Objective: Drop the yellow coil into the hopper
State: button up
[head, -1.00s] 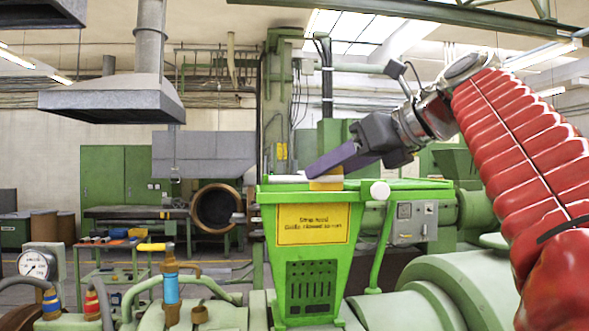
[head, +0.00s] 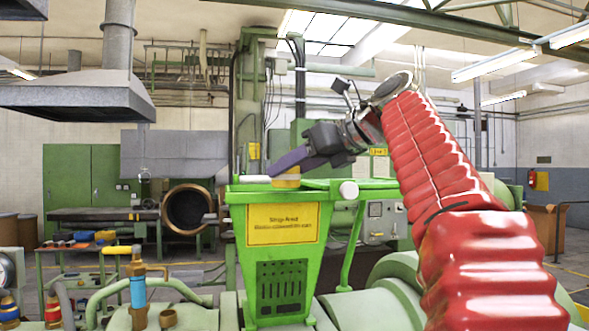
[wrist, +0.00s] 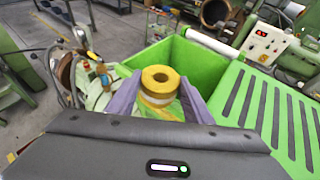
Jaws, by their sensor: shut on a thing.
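The yellow coil (wrist: 161,78), a ring with a dark centre hole, stands upright between the purple fingers of my gripper (wrist: 160,98) in the wrist view. My gripper is shut on it. In the head view, the coil (head: 287,178) shows at the rim of the hopper (head: 273,213), under the tip of my gripper (head: 277,168). The coil's lower part is partly hidden in the wrist view, and the hopper's inside is hidden in the head view.
A slotted green panel (wrist: 268,105) borders the hopper on the right in the wrist view. A control box (head: 383,222) stands right of the hopper. Brass and blue valve fittings (head: 138,290) stand at front left. A grey hood (head: 85,100) hangs at upper left.

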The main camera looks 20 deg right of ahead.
jog(key=w+d, duration=0.1)
jog(key=w, duration=0.6)
jog(key=shift+w+d, duration=0.2)
jog(key=shift+d, duration=0.1)
dwell(0.3)
jog(key=o, duration=1.2)
jog(key=shift+s, duration=0.1)
jog(key=v, duration=1.3)
jog(key=shift+s, duration=0.25)
jog(key=shift+d, duration=0.1)
